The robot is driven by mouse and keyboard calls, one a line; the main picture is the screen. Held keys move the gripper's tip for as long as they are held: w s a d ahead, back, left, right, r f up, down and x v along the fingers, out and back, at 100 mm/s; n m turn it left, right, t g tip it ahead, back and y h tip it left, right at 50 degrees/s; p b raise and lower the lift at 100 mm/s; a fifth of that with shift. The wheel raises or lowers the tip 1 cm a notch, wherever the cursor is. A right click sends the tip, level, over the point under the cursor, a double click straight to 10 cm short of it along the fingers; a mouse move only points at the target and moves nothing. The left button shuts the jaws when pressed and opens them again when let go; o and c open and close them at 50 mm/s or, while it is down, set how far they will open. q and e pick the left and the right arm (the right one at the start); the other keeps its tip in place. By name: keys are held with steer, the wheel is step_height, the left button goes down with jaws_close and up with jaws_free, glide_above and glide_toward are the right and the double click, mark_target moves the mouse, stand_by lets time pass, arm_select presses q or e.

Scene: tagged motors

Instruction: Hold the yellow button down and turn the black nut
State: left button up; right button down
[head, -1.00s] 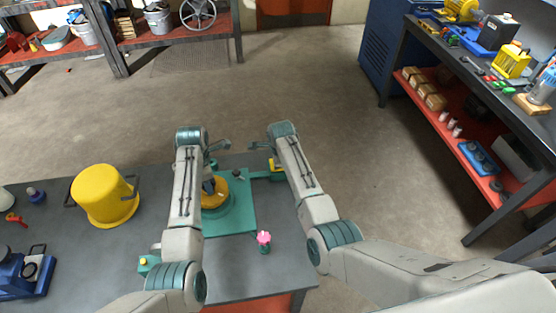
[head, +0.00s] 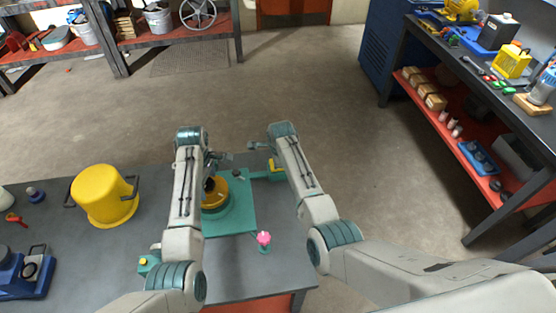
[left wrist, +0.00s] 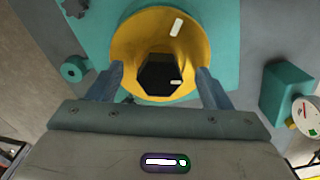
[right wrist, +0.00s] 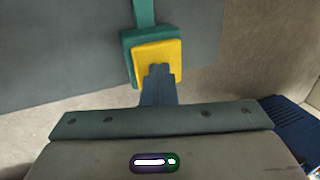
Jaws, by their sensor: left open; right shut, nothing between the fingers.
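The black nut (left wrist: 160,75) sits in the mouth of a round yellow housing (left wrist: 125,42) on a teal base plate (head: 238,212). It shows dark in the head view (head: 210,185). My left gripper (left wrist: 158,76) is open above the housing, one finger on each side of the nut in the picture, with no visible grip on it. The yellow button (right wrist: 172,53) is a square pad on a teal block at the end of a teal arm. It shows partly behind my right arm in the head view. My right gripper (right wrist: 160,70) is shut, its fingertips over the button; press depth is unclear.
A pink knob (head: 264,237) stands near the plate's front corner. A yellow bucket (head: 103,197) stands left of the left arm.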

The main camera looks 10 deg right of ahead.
arm_select(q)
steer(key=m, duration=0.4)
arm_select(e)
steer(key=shift+f, duration=0.1)
arm_select(q)
steer(key=m, duration=0.3)
steer(key=shift+m, duration=0.4)
steer(key=shift+r, duration=0.15)
steer(key=shift+c, duration=0.2)
steer(key=c, duration=1)
steer(key=n, duration=0.3)
steer(key=shift+n, duration=0.3)
steer(key=shift+c, duration=0.5)
steer(key=n, duration=1.1)
steer(key=shift+s, duration=0.15)
arm_select(e)
steer(key=shift+s, duration=0.1)
